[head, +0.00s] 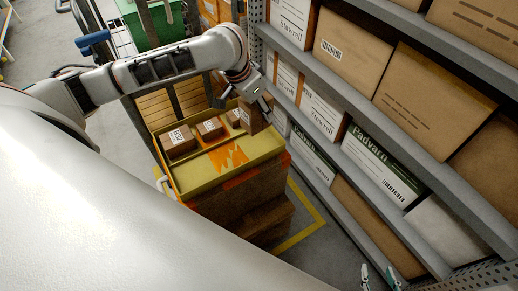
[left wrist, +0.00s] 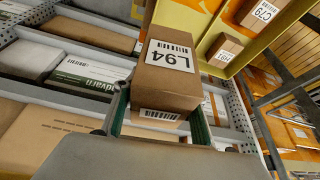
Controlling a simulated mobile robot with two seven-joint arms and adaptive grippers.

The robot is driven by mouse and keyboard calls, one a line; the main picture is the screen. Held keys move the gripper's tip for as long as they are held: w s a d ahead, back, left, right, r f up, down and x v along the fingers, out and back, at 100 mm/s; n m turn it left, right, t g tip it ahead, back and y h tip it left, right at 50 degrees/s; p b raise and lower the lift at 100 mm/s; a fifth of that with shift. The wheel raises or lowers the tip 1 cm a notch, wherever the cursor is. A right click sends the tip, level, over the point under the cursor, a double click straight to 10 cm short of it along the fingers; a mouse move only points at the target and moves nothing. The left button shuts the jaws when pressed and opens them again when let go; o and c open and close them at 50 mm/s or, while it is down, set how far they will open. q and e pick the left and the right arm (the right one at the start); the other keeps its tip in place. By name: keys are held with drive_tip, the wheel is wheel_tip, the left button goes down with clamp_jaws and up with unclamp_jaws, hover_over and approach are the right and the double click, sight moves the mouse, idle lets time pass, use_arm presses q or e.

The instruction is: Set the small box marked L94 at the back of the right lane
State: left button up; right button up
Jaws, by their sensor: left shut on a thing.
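A small brown box marked L94 (left wrist: 168,78) fills the middle of the left wrist view. My left gripper (left wrist: 160,118) is shut on it, with one finger on each side. In the head view the held box (head: 257,119) is at the right rim of a yellow tray (head: 235,165), seemingly above it; contact cannot be told. The tray holds several small boxes along its far part, one marked 632 (head: 179,141).
Shelving with large cartons (head: 345,58) stands close on the right, its metal shelf edge (head: 380,118) near the tray. The near part of the tray is empty, with an orange mark. A green bin (head: 160,22) stands behind. A yellow line (head: 312,222) marks the floor.

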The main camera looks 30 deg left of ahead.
use_arm(q)
drive_tip(key=w+a+r+m+b, duration=0.1)
drive_tip(key=w+a+r+b, duration=0.1)
drive_tip(key=w+r, duration=0.15)
drive_tip(key=f+b, duration=0.2)
drive_tip(key=f, duration=0.4)
drive_tip(key=w+f+b, duration=0.1)
drive_tip(key=f+b, duration=0.1)
drive_tip(key=f, duration=0.5)
drive_tip(key=f+b, duration=0.2)
drive_tip(key=f, duration=0.5)
drive_tip(key=shift+w+f, duration=0.15)
drive_tip(key=shift+f, duration=0.05)
drive_tip(key=shift+r, duration=0.2)
use_arm(e)
wheel_tip(320, 180, down, 7)
drive_tip(key=shift+d+n, duration=0.15)
drive_tip(key=shift+n, duration=0.15)
drive_tip(key=shift+s, duration=0.1)
drive_tip(key=shift+r, duration=0.1)
use_arm(q)
drive_tip(key=o, duration=1.2)
drive_tip(key=shift+f, duration=0.15)
drive_tip(key=shift+o, duration=0.2)
